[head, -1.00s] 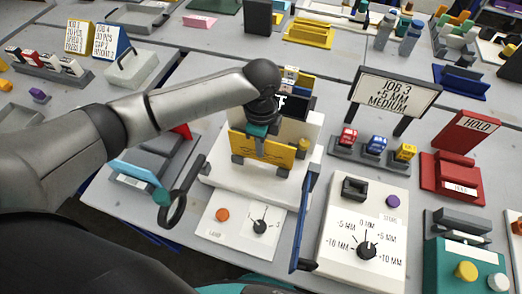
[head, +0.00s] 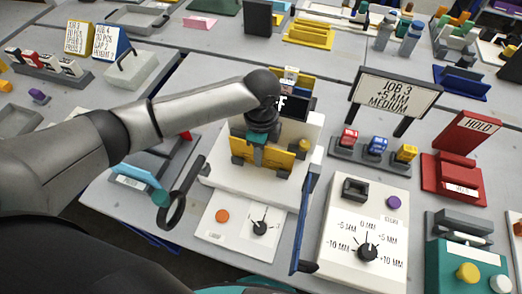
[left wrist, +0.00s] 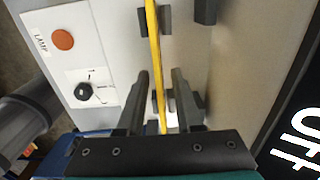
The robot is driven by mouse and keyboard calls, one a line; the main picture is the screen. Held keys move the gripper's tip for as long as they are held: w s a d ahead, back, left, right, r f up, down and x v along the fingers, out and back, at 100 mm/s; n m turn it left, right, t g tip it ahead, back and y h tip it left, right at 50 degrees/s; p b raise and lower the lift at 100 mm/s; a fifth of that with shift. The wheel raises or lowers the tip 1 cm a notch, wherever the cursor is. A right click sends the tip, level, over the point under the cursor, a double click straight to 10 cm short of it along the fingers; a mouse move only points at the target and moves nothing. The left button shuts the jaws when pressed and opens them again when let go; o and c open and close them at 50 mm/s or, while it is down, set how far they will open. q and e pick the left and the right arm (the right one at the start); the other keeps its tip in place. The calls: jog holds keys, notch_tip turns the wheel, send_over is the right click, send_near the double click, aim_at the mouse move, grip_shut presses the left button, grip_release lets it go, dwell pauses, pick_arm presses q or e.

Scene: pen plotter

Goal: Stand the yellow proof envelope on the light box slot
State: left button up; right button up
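The yellow proof envelope (head: 284,160) stands upright across the white light box (head: 222,182) in the head view, its middle hidden by my left gripper (head: 256,157). In the left wrist view the envelope (left wrist: 153,40) shows edge-on as a thin yellow strip, with dark holder blocks (left wrist: 155,21) on both sides of it. My left gripper (left wrist: 160,75) is open, one finger on each side of the envelope with a visible gap to each. The envelope's lower edge seems to sit between the dark blocks; its exact seating is hidden. My right gripper is not seen.
A black "OFF" display (head: 292,104) stands behind the envelope. The lamp panel with an orange button (head: 222,216) and dial is in front. A blue upright bar (head: 302,225) is close at the right, a dark ring handle (head: 180,195) at the left.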

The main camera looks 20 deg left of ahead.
pick_arm(q)
notch_tip(320, 180, up, 12)
jog(key=shift+r+p, duration=0.2)
jog(key=shift+p, duration=1.05)
